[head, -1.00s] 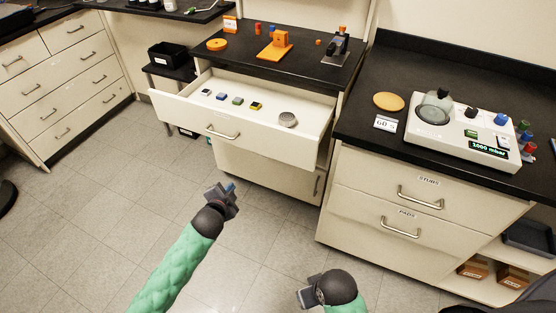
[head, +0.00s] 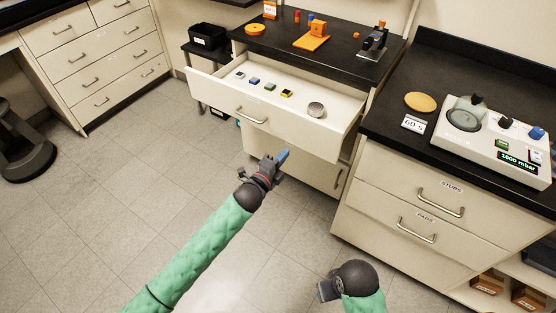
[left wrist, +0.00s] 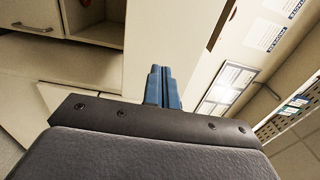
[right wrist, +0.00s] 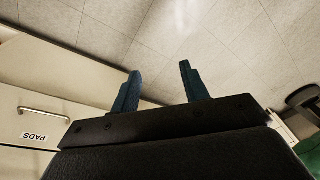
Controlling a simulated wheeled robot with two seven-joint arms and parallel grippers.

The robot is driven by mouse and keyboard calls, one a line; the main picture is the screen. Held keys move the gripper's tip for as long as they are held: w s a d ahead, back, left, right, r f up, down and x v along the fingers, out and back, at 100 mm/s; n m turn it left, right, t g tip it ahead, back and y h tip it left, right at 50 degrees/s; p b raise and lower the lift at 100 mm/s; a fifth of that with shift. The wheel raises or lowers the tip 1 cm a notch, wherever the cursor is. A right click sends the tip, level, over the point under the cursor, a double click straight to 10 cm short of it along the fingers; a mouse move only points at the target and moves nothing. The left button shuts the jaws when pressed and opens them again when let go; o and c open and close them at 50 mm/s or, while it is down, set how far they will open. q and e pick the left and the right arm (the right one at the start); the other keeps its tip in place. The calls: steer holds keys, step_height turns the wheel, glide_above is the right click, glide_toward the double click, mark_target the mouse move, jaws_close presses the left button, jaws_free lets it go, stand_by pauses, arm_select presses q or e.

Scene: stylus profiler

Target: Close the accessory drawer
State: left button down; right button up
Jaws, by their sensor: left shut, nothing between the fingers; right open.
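The accessory drawer (head: 222,97) is pulled out from the middle cabinet in the head view. Its front has a bar handle (head: 251,116). Inside lie several small coloured blocks (head: 286,93) and a round grey disc (head: 316,109). My left gripper (head: 283,156) is in front of the drawer and appears lower than its front, apart from the handle. Its blue fingers are together and empty in the left wrist view (left wrist: 163,87). My right gripper (head: 326,291) is low, before the right cabinet. Its fingers are apart and empty in the right wrist view (right wrist: 160,88).
The black counter above the drawer holds an orange stand (head: 313,36) and a small dark instrument (head: 373,42). The right cabinet has closed drawers (head: 440,195) and a white pump unit (head: 475,125) on top. A dark stool (head: 25,150) stands at left. The floor between is clear.

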mark_target(301, 135)
arm_select(q)
steer(key=p+x, duration=0.2)
steer(key=x, duration=0.5)
steer(key=shift+w+d+r, duration=0.1)
steer(key=shift+w+d, duration=0.1)
steer(key=shift+w, duration=0.05)
steer(key=shift+w+d, duration=0.25)
steer(key=shift+w, duration=0.1)
arm_select(e)
step_height(301, 135, down, 11)
steer(key=w, duration=0.1)
steer(key=shift+w, duration=0.3)
arm_select(q)
steer(key=shift+w+d, duration=0.1)
arm_select(e)
steer(key=shift+f, duration=0.1)
